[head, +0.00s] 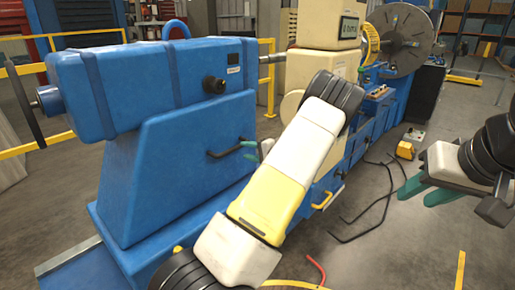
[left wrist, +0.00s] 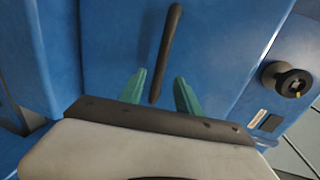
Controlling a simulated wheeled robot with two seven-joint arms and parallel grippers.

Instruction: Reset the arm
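My left arm crosses the middle of the head view, and its gripper (head: 250,148) is mostly hidden behind my own links. In the left wrist view the left gripper (left wrist: 161,76) has its two teal fingers spread. A dark bar handle (left wrist: 168,45) on a blue machine housing (left wrist: 100,40) lies ahead, its lower end between the fingers, with gaps on both sides. The handle (head: 226,152) also shows in the head view, on the side of the blue machine (head: 150,200). My right gripper (head: 425,190) is at the right edge, fingers apart and empty.
A large grey disc (head: 405,30) stands at the back on a blue bed, beside a cream housing (head: 325,65). Dark bent rods (head: 375,205) lie on the floor. Open floor lies at lower right.

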